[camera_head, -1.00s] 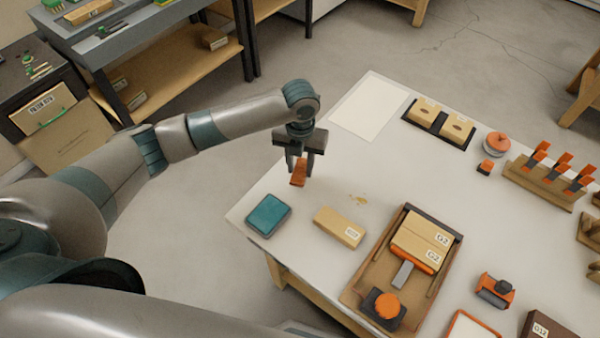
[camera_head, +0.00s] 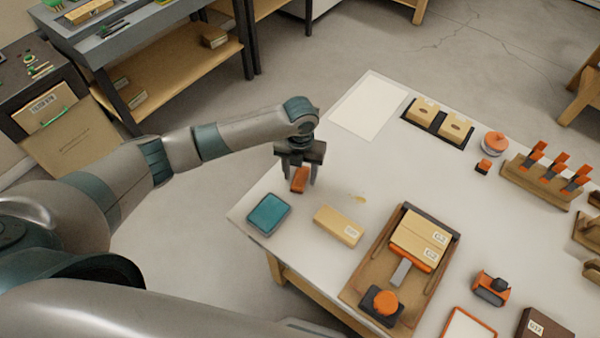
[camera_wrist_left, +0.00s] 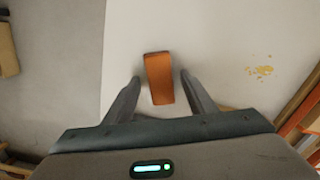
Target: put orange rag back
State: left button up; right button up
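The orange rag (camera_head: 300,180) is a small folded block near the left edge of the white table, behind the teal box. My left gripper (camera_head: 301,182) is over it, pointing down. In the left wrist view the rag (camera_wrist_left: 159,78) lies between the two fingertips (camera_wrist_left: 160,80), with a gap on each side. The fingers are open and do not appear to touch it. The rag seems to rest on the tabletop. My right gripper is not in view.
A teal box (camera_head: 268,214) and a tan labelled block (camera_head: 339,225) stand close in front. A wooden tray (camera_head: 357,283) with boxes is to the right. Yellowish crumbs (camera_wrist_left: 260,70) lie beside the rag. A pale sheet (camera_head: 369,104) lies behind on clear table.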

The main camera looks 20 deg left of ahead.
aim_at(300, 177)
pick_arm(q)
jog(key=shift+r, duration=0.75)
notch_tip(300, 177, up, 11)
jog(key=b, duration=0.2)
jog(key=shift+b, duration=0.3)
jog(key=shift+f, duration=0.1)
jog(key=shift+s, duration=0.1)
